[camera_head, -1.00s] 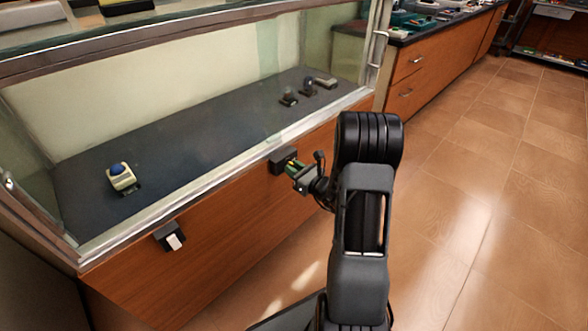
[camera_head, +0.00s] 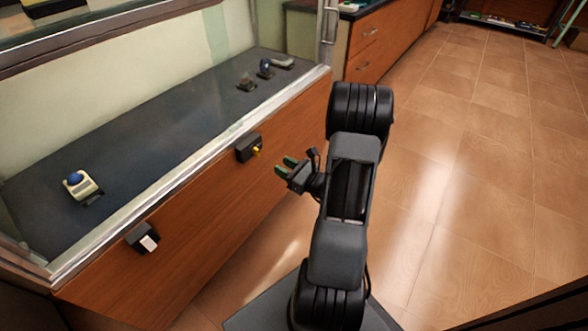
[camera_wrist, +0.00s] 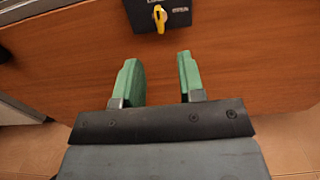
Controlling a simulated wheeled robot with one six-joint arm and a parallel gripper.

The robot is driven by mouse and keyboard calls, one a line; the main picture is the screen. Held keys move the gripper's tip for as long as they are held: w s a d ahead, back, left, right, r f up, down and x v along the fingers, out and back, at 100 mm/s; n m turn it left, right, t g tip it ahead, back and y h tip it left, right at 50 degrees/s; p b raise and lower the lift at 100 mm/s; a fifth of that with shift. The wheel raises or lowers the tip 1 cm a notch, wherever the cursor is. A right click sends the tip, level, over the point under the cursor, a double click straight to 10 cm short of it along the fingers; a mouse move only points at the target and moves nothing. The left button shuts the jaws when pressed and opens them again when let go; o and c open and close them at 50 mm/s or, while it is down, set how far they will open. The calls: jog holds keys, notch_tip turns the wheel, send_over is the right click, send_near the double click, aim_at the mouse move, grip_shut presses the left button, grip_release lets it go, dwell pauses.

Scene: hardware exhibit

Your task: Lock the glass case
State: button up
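The glass case (camera_head: 150,190) stands at the left in the head view, with a wooden front below the glass. A black lock box (camera_head: 245,148) is fixed to that front, with a yellow key (camera_head: 257,152) in it. The lock box also shows at the top of the wrist view (camera_wrist: 184,14), with the yellow key (camera_wrist: 160,19) sticking out. My gripper (camera_head: 284,166) is open and empty, to the right of the key and apart from it. In the wrist view its green fingers (camera_wrist: 160,80) are spread below the key, with bare wood between them.
A second black box with a white face (camera_head: 146,240) is on the case front, lower left. A device with a blue ball (camera_head: 80,185) and several small items lie inside the case. Wooden drawers (camera_head: 368,40) stand beyond. The tiled floor (camera_head: 470,190) at right is clear.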

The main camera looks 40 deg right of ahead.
jog(key=shift+v, duration=1.9)
jog(key=s+a+r+n+g+y+p, duration=0.2)
jog(key=a+r+n+g+y+p, duration=0.1)
jog(key=a+r+n+g+p, duration=0.55)
jog(key=s+a+r+n+g+y+p, duration=0.25)
jog(key=a+r+n+g+p, duration=0.35)
jog(key=a+r+n+p, duration=0.6)
jog(key=s+d+r+n+h+p, duration=0.1)
jog(key=r+n+h+p, duration=0.4)
jog(key=r, duration=0.6)
jog(key=s+d+r+n+h+p, duration=0.1)
jog(key=s+r+n+h+p, duration=0.2)
jog(key=r, duration=0.9)
jog(key=n+h+p, duration=0.3)
jog(key=shift+d+n+t, duration=0.3)
jog(key=shift+n+t, duration=0.05)
jog(key=shift+r, duration=0.1)
